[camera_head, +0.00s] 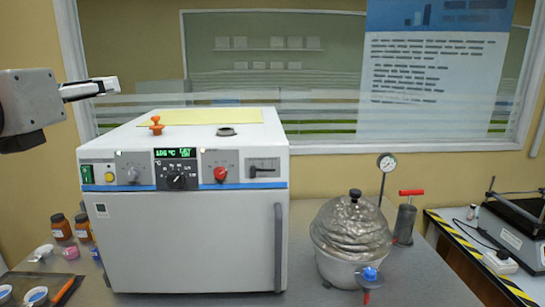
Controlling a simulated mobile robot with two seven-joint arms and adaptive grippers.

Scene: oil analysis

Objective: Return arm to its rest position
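My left arm comes in from the left edge, and my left gripper (104,86) hangs in the air in front of the window, above and left of the white oven (187,235). The gripper points to the right and is seen from the side. Its fingers overlap in this view, so I cannot tell whether they are apart. No object shows at its tips. My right arm and gripper are out of view.
The oven has a closed door, a lit display and an orange-knobbed fitting (156,125) on top. A metal vessel (350,240) with a gauge (387,162) stands to its right. Brown jars (60,227) and small dishes lie at left. The counter (425,285) is bare at front right.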

